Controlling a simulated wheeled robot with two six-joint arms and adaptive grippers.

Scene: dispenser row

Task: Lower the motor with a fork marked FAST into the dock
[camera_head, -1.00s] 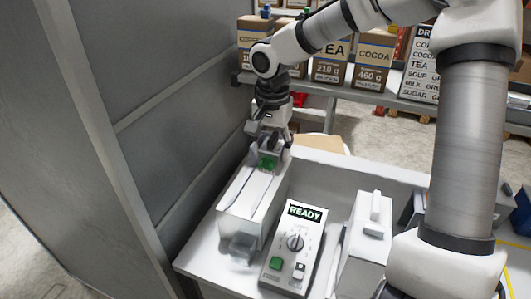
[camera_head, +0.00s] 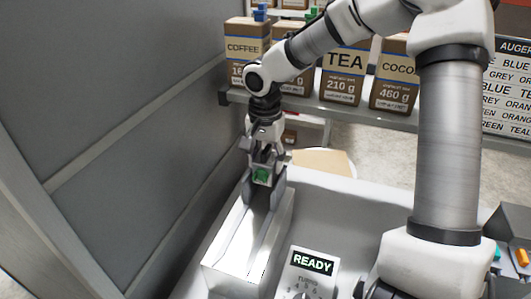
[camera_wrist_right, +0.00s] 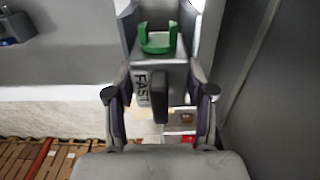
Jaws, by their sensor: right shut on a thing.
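My right gripper (camera_head: 263,158) is shut on the grey motor (camera_wrist_right: 160,75), whose side reads FAST in the wrist view. Its green fork (camera_head: 262,175) faces the head camera and also shows in the wrist view (camera_wrist_right: 158,42). The motor hangs at the far end of a long pale housing (camera_head: 238,240). Grey upright walls (camera_head: 279,182) of what looks like the dock stand at that end, close on either side of the fork. Whether the motor touches the dock's floor is hidden. My left gripper is not in view.
A control box (camera_head: 303,285) with a READY display stands right of the housing. A tall grey panel (camera_head: 120,130) runs close along the left. Behind is a shelf (camera_head: 350,112) with COFFEE, TEA and COCOA boxes.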

